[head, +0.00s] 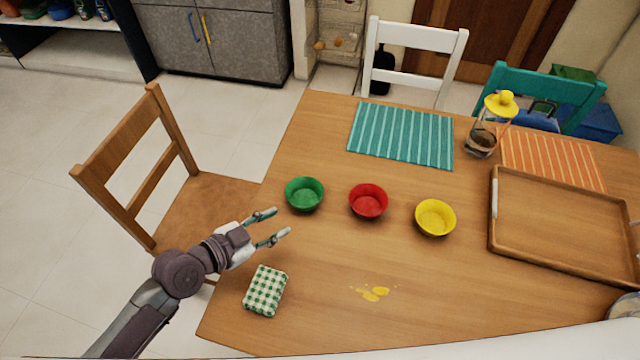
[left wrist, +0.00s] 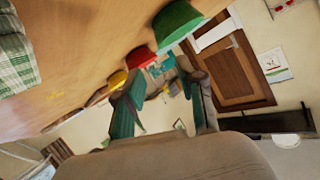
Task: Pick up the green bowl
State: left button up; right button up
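A green bowl (head: 305,195) stands upright on the wooden table (head: 330,275), left of a red bowl (head: 368,202) and a yellow bowl (head: 435,217). My left gripper (head: 275,225) is open and empty, a little below and left of the green bowl in the head view, with its fingers apart. I see no contact with the bowl. In the left wrist view the picture is tilted; the green bowl (left wrist: 177,24) is near the top, beyond the open fingers (left wrist: 165,110). My right gripper is not in view.
A green checked cloth (head: 265,291) lies near my left gripper, and a yellow spill (head: 373,293) is on the table. A wooden tray (head: 565,222), a teal striped mat (head: 401,135) and a glass jar (head: 482,140) are farther right. A wooden chair (head: 150,180) stands at the left edge.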

aim_at(313, 206)
pick_arm(q)
jog(key=x, duration=0.6)
jog(key=shift+w+d+f+p, duration=0.15)
jog(key=shift+d+p, duration=0.05)
jog(key=shift+p, duration=0.15)
jog(key=shift+w+d+f, duration=0.15)
jog(key=shift+w+d, duration=0.05)
jog(key=shift+d, duration=0.05)
jog(key=shift+w+d+f, duration=0.15)
jog(key=shift+w+d, duration=0.2)
jog(key=shift+d, duration=0.05)
jog(key=x, duration=0.4)
jog(key=shift+w+f+p, duration=0.15)
jog(key=shift+p, duration=0.25)
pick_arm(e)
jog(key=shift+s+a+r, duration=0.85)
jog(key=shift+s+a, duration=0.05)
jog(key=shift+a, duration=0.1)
pick_arm(q)
jog(key=shift+c, duration=0.3)
grip_shut()
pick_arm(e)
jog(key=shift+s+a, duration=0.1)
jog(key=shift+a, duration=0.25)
